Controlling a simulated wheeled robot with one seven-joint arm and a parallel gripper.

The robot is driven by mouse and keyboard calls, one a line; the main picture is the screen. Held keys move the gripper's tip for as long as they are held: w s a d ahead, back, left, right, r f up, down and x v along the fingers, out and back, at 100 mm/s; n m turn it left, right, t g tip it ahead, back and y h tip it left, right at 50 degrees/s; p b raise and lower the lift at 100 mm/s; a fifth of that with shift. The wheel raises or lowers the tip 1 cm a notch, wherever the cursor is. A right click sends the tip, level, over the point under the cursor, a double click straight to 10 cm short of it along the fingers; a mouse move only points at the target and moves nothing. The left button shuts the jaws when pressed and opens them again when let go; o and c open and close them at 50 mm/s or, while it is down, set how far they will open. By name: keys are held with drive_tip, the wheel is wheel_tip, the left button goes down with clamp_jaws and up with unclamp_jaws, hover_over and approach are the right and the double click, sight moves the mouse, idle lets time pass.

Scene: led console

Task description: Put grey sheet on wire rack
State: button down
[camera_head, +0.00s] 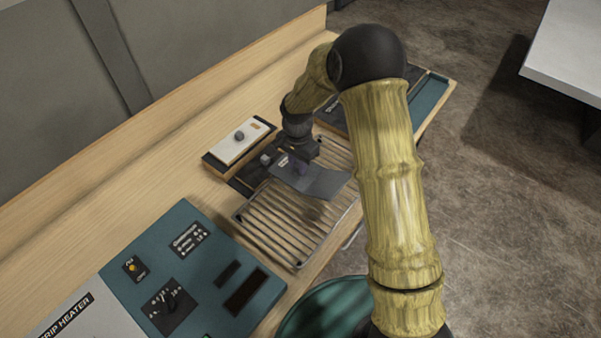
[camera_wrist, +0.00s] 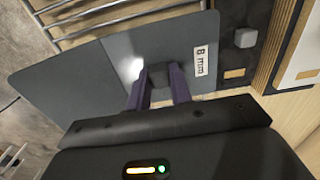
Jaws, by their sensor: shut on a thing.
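The grey sheet (camera_head: 323,181) is a bent panel held above the wire rack (camera_head: 268,226), over its far end in the head view. In the head view my gripper (camera_head: 297,165) comes down over the sheet from behind. The rack's bars also show beyond the sheet in the wrist view (camera_wrist: 110,14). I cannot tell whether the sheet touches the rack.
A teal console (camera_head: 190,270) with knobs and a strip heater panel (camera_head: 75,312) stand at the lower left. A box with a white top and knob (camera_head: 240,141) stands just left of the rack's far end. The rack's near part is bare.

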drive_tip(key=shift+f, duration=0.35)
drive_tip(key=shift+s+d+f, duration=0.1)
drive_tip(key=shift+d+f, duration=0.05)
drive_tip(key=shift+d, duration=0.1)
wheel_tip(320, 180, down, 3)
drive_tip(key=shift+a+r+p, duration=0.1)
drive_tip(key=shift+p, duration=0.5)
drive_tip(key=shift+f, duration=0.35)
drive_tip(key=shift+f, duration=0.2)
drive_tip(key=c, duration=1.3)
unclamp_jaws()
drive_tip(key=shift+o, duration=0.2)
drive_tip(key=shift+r, duration=0.2)
